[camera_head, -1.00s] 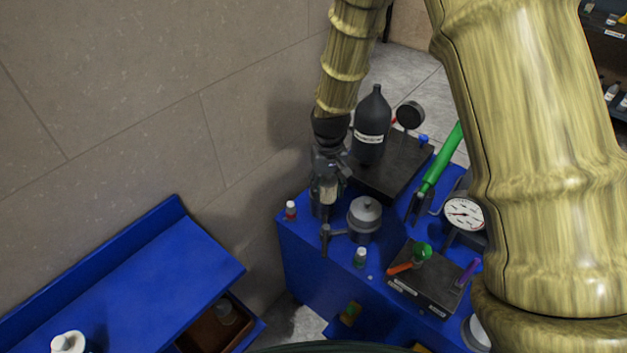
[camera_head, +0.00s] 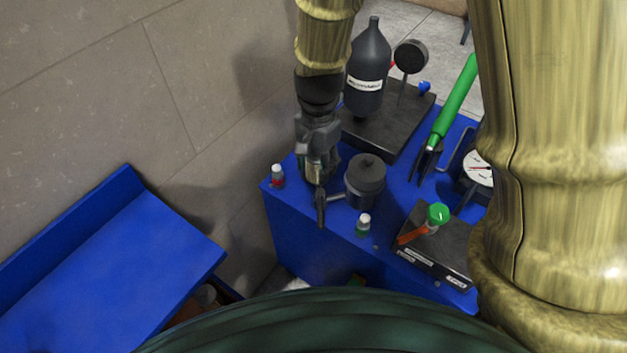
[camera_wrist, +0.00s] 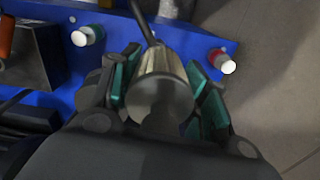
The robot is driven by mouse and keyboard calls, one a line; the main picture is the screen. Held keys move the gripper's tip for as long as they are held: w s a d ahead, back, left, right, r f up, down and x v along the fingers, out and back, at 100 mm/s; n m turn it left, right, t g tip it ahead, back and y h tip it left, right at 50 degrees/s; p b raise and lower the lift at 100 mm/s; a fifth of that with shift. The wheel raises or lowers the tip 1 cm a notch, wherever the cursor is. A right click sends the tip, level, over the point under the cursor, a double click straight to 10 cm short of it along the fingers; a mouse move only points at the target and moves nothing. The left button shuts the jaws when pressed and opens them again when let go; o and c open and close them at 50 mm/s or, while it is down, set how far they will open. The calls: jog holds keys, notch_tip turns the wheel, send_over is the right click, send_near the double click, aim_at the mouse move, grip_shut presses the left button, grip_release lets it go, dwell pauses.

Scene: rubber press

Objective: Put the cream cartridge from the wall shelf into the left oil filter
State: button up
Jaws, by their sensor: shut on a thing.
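My gripper (camera_head: 317,165) is over the left part of the blue press bench, pointing down. In the wrist view its green-padded fingers (camera_wrist: 163,92) are shut on the cream cartridge (camera_wrist: 162,88), which looks greyish there. In the head view only a small pale part of the cartridge (camera_head: 314,174) shows below the jaws. The left oil filter is mostly hidden behind my gripper, above the dark valve handle (camera_head: 321,208). I cannot tell how far the cartridge is inside it. The right oil filter (camera_head: 364,182) stands beside it with its lid on.
A red-banded vial (camera_head: 277,176) stands to the left and a green-banded vial (camera_head: 363,225) in front. A black bottle (camera_head: 367,70) and a green-handled tool (camera_head: 455,98) are behind and to the right. A blue wall shelf (camera_head: 120,260) lies at the left.

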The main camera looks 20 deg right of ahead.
jog(key=w+d+f+m, duration=0.3)
jog(key=w+f, duration=0.3)
jog(key=w, duration=0.6)
jog(key=shift+f, duration=0.3)
dwell(0.4)
jog(key=shift+f, duration=0.35)
jog(key=shift+s+f, duration=0.2)
jog(key=shift+f, duration=0.1)
jog(key=o, duration=1)
jog(key=shift+c, duration=0.2)
jog(key=shift+o, duration=0.6)
jog(key=shift+w+f, duration=0.1)
jog(key=shift+f, duration=0.15)
